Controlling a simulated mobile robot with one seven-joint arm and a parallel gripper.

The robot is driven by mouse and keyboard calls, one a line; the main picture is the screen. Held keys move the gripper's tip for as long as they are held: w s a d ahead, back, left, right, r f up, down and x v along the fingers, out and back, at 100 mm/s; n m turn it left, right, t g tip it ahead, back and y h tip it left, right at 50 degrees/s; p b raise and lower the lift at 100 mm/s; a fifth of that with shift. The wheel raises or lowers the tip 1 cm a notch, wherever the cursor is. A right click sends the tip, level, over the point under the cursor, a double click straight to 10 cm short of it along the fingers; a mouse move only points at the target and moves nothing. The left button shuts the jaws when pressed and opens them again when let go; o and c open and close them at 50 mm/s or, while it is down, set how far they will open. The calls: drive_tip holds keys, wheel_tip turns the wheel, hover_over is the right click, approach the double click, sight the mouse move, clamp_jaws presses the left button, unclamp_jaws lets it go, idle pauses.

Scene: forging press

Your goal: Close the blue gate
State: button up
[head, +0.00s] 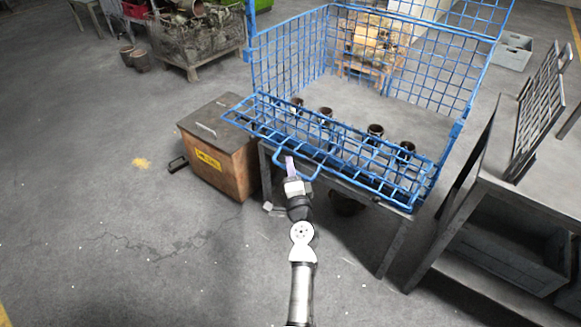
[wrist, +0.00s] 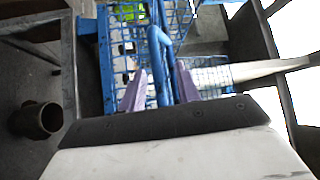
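The blue gate (head: 262,106) is the front wire-mesh panel of a blue cage. In the head view it is folded down, sloping outward over the front of the table. A blue loop handle (head: 306,179) sticks out from its front edge. My gripper (head: 289,162) is at the left part of this handle. In the wrist view, the two purple fingers of my gripper (wrist: 160,80) stand apart, with a blue bar (wrist: 156,45) of the handle between them. Gaps show beside the bar, so the fingers look open around it. Any contact is hard to tell.
Several dark cups (head: 375,131) stand inside the cage. A brown box (head: 225,165) is on the floor at left of the table. A grey bench (head: 530,205) stands close at right. The floor (head: 130,220) at front left is mostly clear.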

drive_tip(key=shift+c, duration=0.3)
clamp_jaws()
drive_tip(key=shift+r, duration=0.1)
